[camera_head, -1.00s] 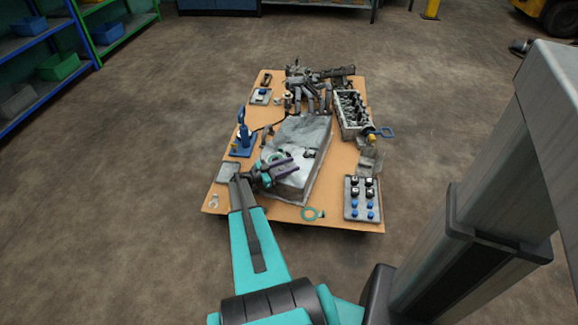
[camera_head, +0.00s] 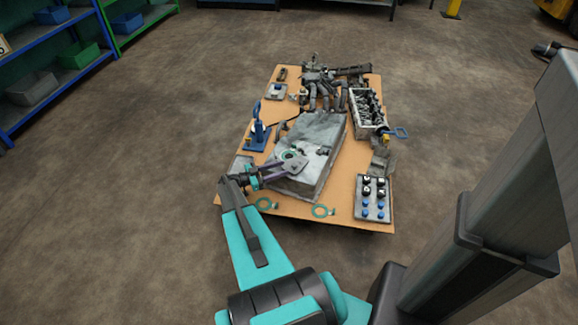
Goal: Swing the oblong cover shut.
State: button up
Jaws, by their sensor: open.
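A grey, worn, oblong metal housing (camera_head: 318,130) lies in the middle of the wooden table, its long side running away from me. Its flat top carries a teal-rimmed round spot (camera_head: 289,155) and a small dark fitting (camera_head: 323,151) at the near end. I cannot make out for certain which part is the oblong cover, or its hinge. My gripper (camera_head: 297,163) is open, reaching in from the left over the near left part of the housing's top. It looks empty. I cannot tell whether its fingers touch the top. The gripper and wrist hide part of the near left edge.
A blue stand tool (camera_head: 258,132) is left of the housing. A cylinder block (camera_head: 367,110) and a button panel (camera_head: 373,198) are on the right. Pipework (camera_head: 325,85) fills the far end. Floor around the table is clear.

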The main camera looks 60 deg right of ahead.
jog(key=shift+v, duration=1.35)
